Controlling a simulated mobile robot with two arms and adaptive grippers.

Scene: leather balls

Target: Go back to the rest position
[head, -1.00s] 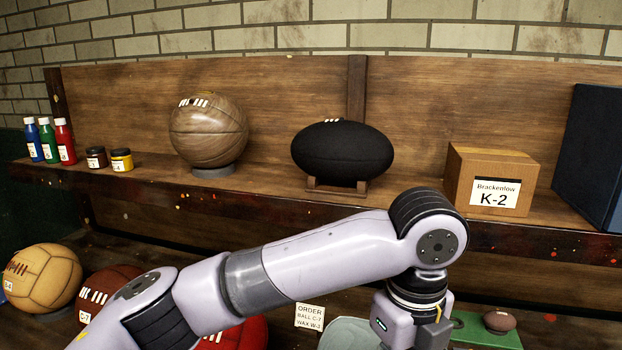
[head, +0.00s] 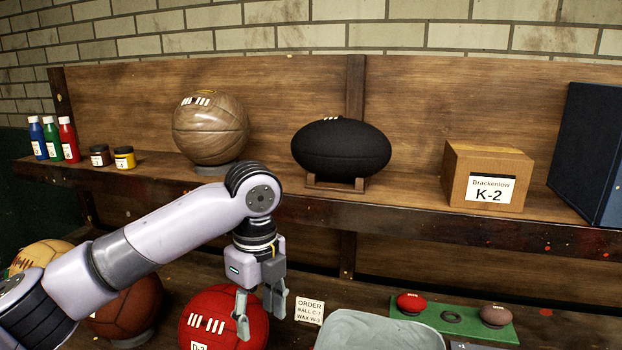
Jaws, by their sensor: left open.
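My left gripper (head: 259,305) hangs pointing down at the end of my left arm, which comes in from the lower left. Its two fingers are apart and nothing shows between them. It is in front of the right side of a red ball (head: 222,318) with white lacing, and left of the order card (head: 309,311). I cannot tell whether it touches the ball. My right gripper is not in view.
The upper shelf (head: 420,208) carries a brown ball (head: 210,128), a black oval ball (head: 341,149) and a cardboard box (head: 487,176).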

